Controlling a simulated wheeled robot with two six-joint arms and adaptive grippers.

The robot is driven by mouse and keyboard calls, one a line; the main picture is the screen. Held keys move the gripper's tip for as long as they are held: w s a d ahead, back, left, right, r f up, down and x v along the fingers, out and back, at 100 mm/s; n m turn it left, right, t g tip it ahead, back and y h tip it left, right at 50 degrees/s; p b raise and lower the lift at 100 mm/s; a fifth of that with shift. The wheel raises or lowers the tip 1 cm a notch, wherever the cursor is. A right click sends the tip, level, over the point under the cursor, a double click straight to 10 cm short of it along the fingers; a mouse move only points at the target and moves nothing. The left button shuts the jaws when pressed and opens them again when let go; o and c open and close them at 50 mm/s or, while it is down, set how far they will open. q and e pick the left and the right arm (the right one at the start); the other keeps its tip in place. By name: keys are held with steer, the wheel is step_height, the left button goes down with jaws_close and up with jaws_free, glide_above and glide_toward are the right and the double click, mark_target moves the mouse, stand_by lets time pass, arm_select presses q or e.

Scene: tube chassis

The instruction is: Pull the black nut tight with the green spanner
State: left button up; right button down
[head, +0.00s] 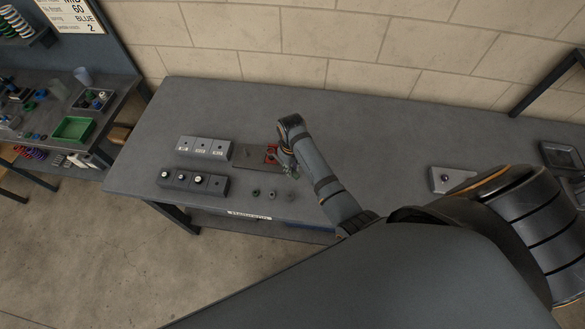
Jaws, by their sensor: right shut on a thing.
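My right gripper (287,166) is over the middle of the table, pointing down beside a small red part (271,153). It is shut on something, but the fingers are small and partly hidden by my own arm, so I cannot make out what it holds. I can make out no green spanner. The red part is at the right end of a flat dark plate (246,157). Several small dark nut-like pieces (256,191) lie in a row in front of it; which is the black nut I cannot tell. My left gripper is not in view.
A light grey block with white labels (203,148) and a dark block with white-topped knobs (194,181) stand left of the plate on the grey table (370,125). A pale box (450,179) stands at right. A side bench holds a green tray (73,130).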

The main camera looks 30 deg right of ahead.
stand_by(0.4)
steer(key=shift+f, duration=0.15)
steer(key=shift+f+b, duration=0.45)
steer(key=shift+f, duration=0.7)
steer(key=c, duration=1.2)
jaws_free()
steer(key=shift+o, duration=0.2)
